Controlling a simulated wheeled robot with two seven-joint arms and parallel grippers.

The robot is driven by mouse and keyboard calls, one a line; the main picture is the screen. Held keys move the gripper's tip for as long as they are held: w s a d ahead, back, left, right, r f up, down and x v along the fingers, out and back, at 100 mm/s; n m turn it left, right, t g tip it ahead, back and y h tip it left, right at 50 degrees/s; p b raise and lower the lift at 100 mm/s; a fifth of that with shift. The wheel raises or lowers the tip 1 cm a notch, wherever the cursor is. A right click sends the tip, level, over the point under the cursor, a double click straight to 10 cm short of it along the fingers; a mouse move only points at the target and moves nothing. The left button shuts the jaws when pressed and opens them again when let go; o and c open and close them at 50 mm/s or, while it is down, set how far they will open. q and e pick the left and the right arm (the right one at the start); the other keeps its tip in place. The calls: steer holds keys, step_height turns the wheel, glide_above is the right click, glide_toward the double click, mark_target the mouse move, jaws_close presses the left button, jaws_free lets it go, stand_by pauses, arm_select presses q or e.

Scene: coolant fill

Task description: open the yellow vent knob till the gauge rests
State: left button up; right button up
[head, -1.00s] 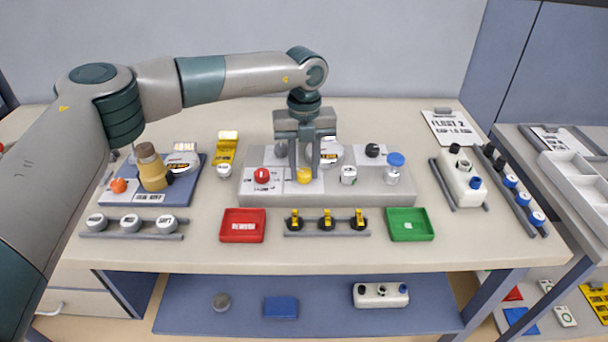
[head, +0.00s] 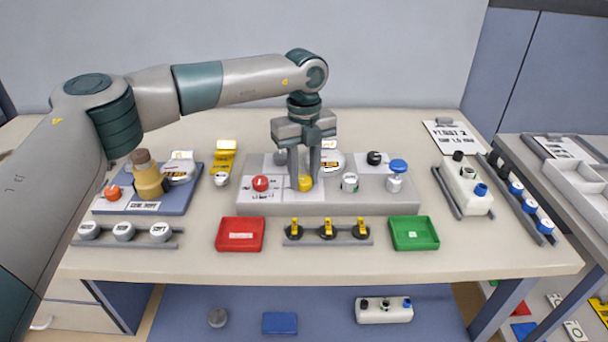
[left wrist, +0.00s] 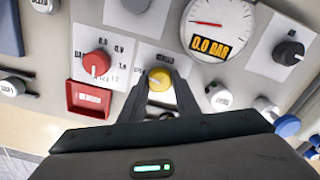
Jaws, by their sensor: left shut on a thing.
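The yellow vent knob (head: 305,184) sits on the front of the grey coolant panel (head: 400,205). My left gripper (head: 304,180) reaches down over the panel and is shut on the knob. In the left wrist view the knob (left wrist: 160,79) shows between the two dark fingertips. The round gauge (left wrist: 217,27) is behind the knob; its needle points left and its display reads 0.0 BAR. In the head view the gauge (head: 330,162) is partly hidden by my gripper. My right gripper is not in view.
A red knob (head: 261,183) is left of the yellow one, and a white-capped fitting (head: 349,183) is to the right. A red tray (head: 241,234), a rack of yellow-handled valves (head: 328,231) and a green tray (head: 414,233) lie in front.

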mark_target(304, 179)
arm_select(q)
steer(key=o, duration=1)
steer(key=shift+o, duration=0.2)
steer(key=shift+r, duration=0.1)
steer(key=shift+r, duration=0.45)
step_height(304, 179, up, 16)
steer(key=b, duration=0.2)
steer(key=shift+r, duration=0.2)
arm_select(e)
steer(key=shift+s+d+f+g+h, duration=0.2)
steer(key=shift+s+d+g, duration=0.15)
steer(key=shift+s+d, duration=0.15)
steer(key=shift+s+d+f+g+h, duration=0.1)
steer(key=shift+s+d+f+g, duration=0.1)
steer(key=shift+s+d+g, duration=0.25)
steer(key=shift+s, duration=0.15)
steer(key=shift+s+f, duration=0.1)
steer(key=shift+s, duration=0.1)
